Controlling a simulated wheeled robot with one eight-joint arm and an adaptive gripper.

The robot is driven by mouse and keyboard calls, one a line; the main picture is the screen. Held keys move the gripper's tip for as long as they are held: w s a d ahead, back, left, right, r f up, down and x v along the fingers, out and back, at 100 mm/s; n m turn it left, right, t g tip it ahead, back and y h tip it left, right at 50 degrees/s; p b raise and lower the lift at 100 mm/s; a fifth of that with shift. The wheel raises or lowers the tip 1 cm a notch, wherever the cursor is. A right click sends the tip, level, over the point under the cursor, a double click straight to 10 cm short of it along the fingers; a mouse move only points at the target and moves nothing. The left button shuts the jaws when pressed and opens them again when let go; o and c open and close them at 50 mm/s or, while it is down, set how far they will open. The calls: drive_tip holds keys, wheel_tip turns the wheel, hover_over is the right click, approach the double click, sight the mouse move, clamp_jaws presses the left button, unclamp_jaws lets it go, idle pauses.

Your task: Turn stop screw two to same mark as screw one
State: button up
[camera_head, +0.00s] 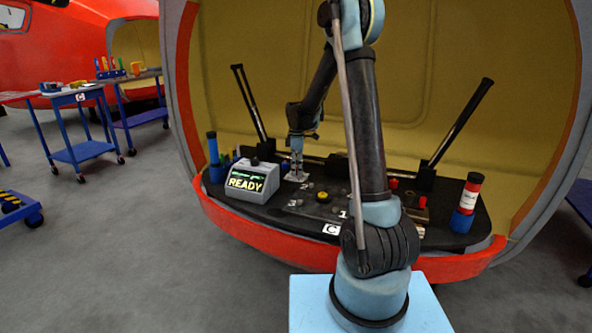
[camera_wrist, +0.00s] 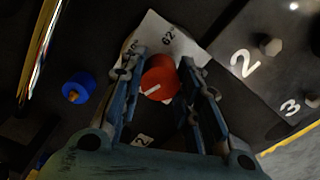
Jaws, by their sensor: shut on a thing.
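A red round screw head (camera_wrist: 160,80) with a short white line sits between my fingers in the wrist view. Its line points to the lower left in that picture. A white scale plate (camera_wrist: 158,28) beside it reads "62°", with another number partly hidden by a finger. A small label "2" (camera_wrist: 142,140) lies on the near side of the screw. My gripper (camera_wrist: 163,62) is shut on the red screw head, one finger on each side. In the head view my gripper (camera_head: 297,164) is low over the console at a white plate (camera_head: 297,176). I cannot make out screw one.
A grey box (camera_head: 252,181) showing "READY" stands left of my gripper. A blue knob (camera_wrist: 78,88) is left of the screw. A dark block (camera_wrist: 265,75) with hex bolts marked 2 and 3 is at right. Two black levers (camera_head: 462,122) rise from the console.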

drive_tip(key=shift+w+d+n, duration=0.1)
drive_tip(key=shift+w+n, duration=0.1)
drive_tip(key=shift+n, duration=0.3)
drive_tip(key=o, duration=1.1)
drive_tip(key=shift+s, duration=0.1)
drive_tip(key=shift+r, duration=0.6)
wheel_tip(320, 180, up, 11)
drive_tip(key=shift+f, duration=0.15)
